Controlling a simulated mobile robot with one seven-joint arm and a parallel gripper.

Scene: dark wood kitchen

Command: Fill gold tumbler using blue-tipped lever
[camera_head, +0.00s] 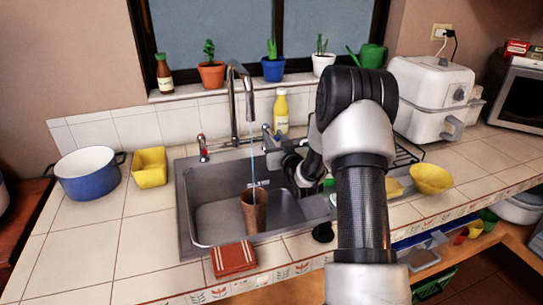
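The gold tumbler (254,211), brownish in this light, stands upright in the sink (214,218) below the faucet spout (250,107). A thin bluish stream of water (252,160) runs from the spout down to the tumbler. Its water level cannot be seen. The blue-tipped lever (267,131) is right of the faucet base, and a red-tipped lever (201,147) is on the left. My gripper (277,152) is small and dark, close to the blue-tipped lever. Whether it touches the lever or is open or shut cannot be told.
A yellow bottle (281,113) stands behind the blue-tipped lever. A blue pot (86,175) and yellow container (149,167) are left of the sink. A red folded cloth (234,259) lies at the front rim. A yellow bowl (431,179) and white appliance (430,95) are at right.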

